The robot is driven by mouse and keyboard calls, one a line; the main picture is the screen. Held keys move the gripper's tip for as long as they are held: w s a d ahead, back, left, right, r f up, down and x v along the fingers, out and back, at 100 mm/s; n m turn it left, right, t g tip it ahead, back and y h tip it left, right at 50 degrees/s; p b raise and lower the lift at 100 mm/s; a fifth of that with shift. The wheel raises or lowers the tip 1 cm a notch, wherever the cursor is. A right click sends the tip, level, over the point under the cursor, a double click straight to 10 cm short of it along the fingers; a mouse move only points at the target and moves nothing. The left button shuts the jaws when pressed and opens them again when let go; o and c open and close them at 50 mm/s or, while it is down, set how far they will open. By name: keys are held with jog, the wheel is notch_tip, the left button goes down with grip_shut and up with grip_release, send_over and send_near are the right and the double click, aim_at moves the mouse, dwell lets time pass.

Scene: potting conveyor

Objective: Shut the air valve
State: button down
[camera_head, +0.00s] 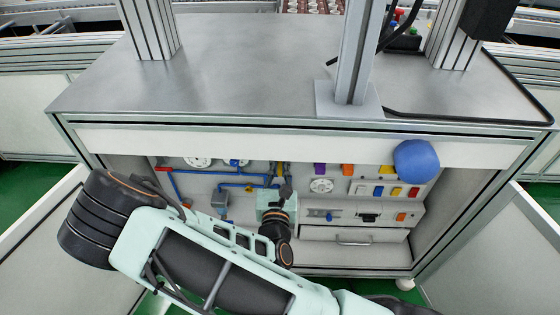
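My gripper (284,186) is small and dark in the view, at the end of my pale green arm. It reaches into the open cabinet under the steel worktop, in front of the back panel. Blue air pipes (196,202) run along the panel to the left of my gripper. A small yellow part (281,169) shows right at my gripper's tip; I cannot tell whether they touch. I cannot make out for certain which part is the air valve; my gripper and wrist hide part of the pipework. The fingers are too small and dark to tell open from shut.
Round gauges (197,162), coloured switches (378,191) and a drawer (354,236) are right and left of my gripper. A blue ball (416,161) shows at the cabinet's upper right edge. The steel worktop (240,85) overhangs the opening. Open white doors flank it.

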jog(key=shift+r+p, duration=0.15)
jog(key=shift+p, duration=0.2)
jog(key=a+f+n+p, duration=0.5)
jog(key=n+p, duration=0.4)
jog(key=n, duration=0.9)
jog(key=shift+w+a+f, duration=0.15)
jog(key=shift+f, duration=0.1)
jog(key=c, duration=2)
grip_release()
jog(key=shift+f, duration=0.1)
